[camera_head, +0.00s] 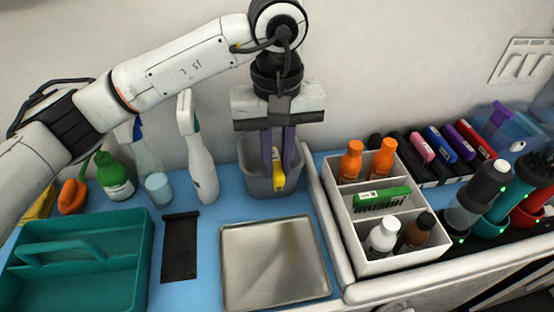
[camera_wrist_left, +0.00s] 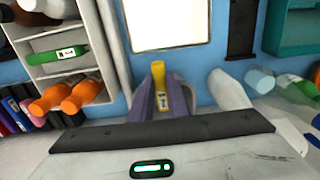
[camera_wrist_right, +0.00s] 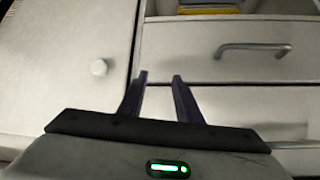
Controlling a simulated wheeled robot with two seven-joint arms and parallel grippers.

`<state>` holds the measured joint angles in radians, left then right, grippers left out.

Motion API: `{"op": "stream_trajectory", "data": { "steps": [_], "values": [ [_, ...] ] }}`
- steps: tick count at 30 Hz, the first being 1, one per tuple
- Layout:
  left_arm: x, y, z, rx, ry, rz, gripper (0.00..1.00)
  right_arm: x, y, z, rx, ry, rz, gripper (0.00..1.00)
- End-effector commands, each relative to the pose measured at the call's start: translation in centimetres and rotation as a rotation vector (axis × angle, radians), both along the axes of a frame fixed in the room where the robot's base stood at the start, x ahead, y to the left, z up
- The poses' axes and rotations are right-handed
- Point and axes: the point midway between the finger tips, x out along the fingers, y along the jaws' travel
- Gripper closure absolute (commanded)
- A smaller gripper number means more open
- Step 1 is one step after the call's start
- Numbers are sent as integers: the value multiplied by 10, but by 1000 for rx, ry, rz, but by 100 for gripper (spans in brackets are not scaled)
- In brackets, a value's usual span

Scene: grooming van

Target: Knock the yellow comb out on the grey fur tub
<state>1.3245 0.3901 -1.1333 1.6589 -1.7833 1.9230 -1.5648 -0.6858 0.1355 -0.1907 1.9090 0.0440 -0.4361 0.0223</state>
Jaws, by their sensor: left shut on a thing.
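My left gripper (camera_head: 278,158) points down over the grey fur tub (camera_head: 257,185) by the wall, its purple fingers reaching down to the tub's mouth. It is shut on the yellow comb (camera_head: 279,178), which sits between the fingertips at the tub. The comb also shows in the left wrist view (camera_wrist_left: 160,92), with a label on it and the tub (camera_wrist_left: 182,98) close around the fingers. Whether the comb touches the tub's rim I cannot tell. My right gripper (camera_wrist_right: 160,78) shows only in the right wrist view. Its fingers are apart and empty, in front of white drawers.
A metal tray (camera_head: 273,262) lies in front of the tub. A white spray bottle (camera_head: 200,160) stands close left of it. A white divided box (camera_head: 376,266) with bottles and a green comb (camera_head: 382,197) stands right. A teal caddy (camera_head: 110,270) is front left.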

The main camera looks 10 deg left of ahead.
Motion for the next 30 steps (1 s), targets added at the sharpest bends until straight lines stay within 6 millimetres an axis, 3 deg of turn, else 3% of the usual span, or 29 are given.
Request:
{"op": "stream_trajectory", "data": {
  "steps": [18,30],
  "values": [
    [-1,0,-1,2,4,0,100,0,0,-1,0,0,0,69],
    [0,0,22,2,1,0,100,0,0,9,0,0,0,69]
  ]
}}
